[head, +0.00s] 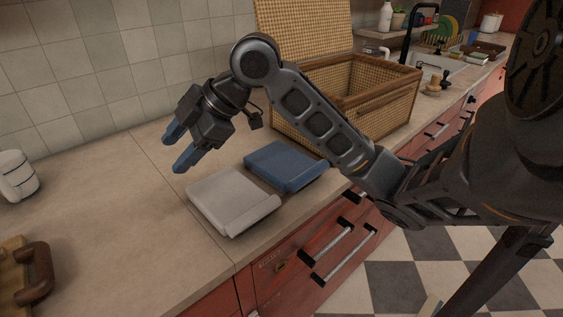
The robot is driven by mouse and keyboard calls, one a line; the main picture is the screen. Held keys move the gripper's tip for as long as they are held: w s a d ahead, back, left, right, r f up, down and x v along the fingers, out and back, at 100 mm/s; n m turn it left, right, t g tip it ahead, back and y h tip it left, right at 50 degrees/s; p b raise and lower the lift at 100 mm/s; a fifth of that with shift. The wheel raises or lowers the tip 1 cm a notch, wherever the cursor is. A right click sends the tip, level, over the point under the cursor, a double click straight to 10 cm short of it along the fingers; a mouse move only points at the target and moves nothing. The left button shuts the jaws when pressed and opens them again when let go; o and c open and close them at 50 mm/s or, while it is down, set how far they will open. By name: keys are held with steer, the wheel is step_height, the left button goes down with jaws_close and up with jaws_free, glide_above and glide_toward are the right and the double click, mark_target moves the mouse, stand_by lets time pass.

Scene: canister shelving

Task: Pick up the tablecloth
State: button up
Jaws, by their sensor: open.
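Two folded cloths lie flat side by side on the counter in the head view: a light grey-white one (228,201) and a blue one (284,166) to its right. I cannot tell from the picture which of them is the tablecloth. My gripper (173,151) is open and empty, its blue-tipped fingers apart. It hangs above the counter, up and to the left of the light cloth, and touches neither cloth. My forearm passes in front of the blue cloth's right side and the basket.
An open wicker basket (396,108) with its lid raised stands behind the cloths. A white canister (17,176) and a wooden tray with a handle (38,275) are at the left. The counter (110,215) left of the cloths is clear. Red drawers (300,262) lie below its front edge.

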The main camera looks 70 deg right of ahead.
steer(key=s+d+f+g+h, duration=0.2)
steer(key=s+d+g, duration=0.2)
steer(key=s+d, duration=0.4)
steer(key=g+h+p, duration=0.1)
steer(key=g, duration=0.3)
glide_above(305, 174)
steer(key=shift+w+a+f+n, duration=0.15)
steer(key=shift+f+n, duration=0.25)
steer(key=shift+f, duration=0.25)
steer(key=shift+s+f, duration=0.25)
steer(key=shift+s, duration=0.1)
steer(key=shift+f, duration=0.35)
steer(key=shift+w+d+f+p, duration=0.1)
steer(key=shift+f+p, duration=0.2)
steer(key=shift+f, duration=1.35)
steer(key=shift+w+d+f+p, duration=0.1)
steer(key=shift+f+p, duration=0.2)
steer(key=shift+f, duration=1.35)
jaws_close()
